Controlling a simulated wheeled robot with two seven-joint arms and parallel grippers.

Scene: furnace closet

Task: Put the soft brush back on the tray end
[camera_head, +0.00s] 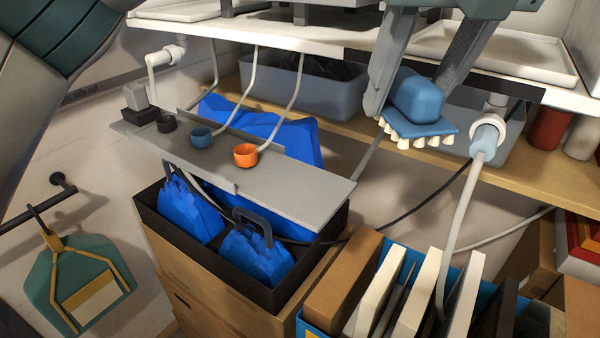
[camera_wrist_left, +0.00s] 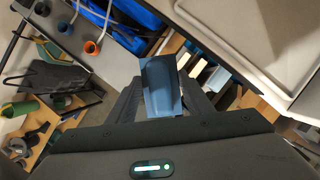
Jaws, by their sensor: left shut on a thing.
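The soft brush (camera_head: 417,98) has a blue block-shaped body and pale bristle tufts pointing down. My left gripper (camera_head: 412,92) is shut on its body, one finger on each side, and holds it in the air. In the left wrist view the blue brush (camera_wrist_left: 162,86) sits between the fingers. The grey tray (camera_head: 300,182) is a long narrow shelf left of and lower in the picture than the brush. Its right end is bare. An orange cup (camera_head: 245,155), a blue cup (camera_head: 201,137) and a black cup (camera_head: 166,124) stand along it. My right gripper is not seen.
A white pipe with a blue collar (camera_head: 485,140) stands just right of the brush. A black box with blue bags (camera_head: 258,258) lies below the tray. A crate of books (camera_head: 400,290) is at the lower middle.

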